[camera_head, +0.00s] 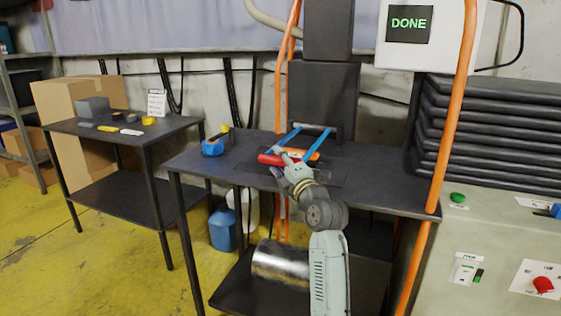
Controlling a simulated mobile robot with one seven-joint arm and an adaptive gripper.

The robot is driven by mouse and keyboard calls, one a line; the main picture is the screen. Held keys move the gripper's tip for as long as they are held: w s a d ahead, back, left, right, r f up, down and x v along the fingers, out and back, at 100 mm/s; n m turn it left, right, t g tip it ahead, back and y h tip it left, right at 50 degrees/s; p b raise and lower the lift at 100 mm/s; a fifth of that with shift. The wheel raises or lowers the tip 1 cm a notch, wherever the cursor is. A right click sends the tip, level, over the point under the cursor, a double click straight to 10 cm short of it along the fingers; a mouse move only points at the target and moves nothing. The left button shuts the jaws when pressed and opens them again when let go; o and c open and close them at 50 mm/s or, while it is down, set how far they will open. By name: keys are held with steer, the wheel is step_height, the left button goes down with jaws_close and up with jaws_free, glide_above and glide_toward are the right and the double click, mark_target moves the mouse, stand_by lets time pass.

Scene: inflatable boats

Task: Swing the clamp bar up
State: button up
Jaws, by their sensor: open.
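The clamp bar (316,127) looks like a short pale crossbar on two blue arms, at the foot of the dark press column (323,95). The blue arms slope from the bar down towards the viewer, over the dark worktable (227,166). A red and an orange piece lie between and beside the arms. My gripper (281,157) is open, low over the table at the near end of the left blue arm and close to the red piece. It appears apart from the crossbar. My wrist hides part of the work area, and I cannot tell whether the fingers touch anything.
A blue tape dispenser (212,147) stands at the table's left. A screen reading DONE (409,24) hangs upper right. Orange hoses (452,110) run beside the table's right end. A side table (120,130) with small items stands left. The table's left front is clear.

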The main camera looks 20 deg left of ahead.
steer(key=shift+c, duration=0.3)
jaws_close()
stand_by(0.6)
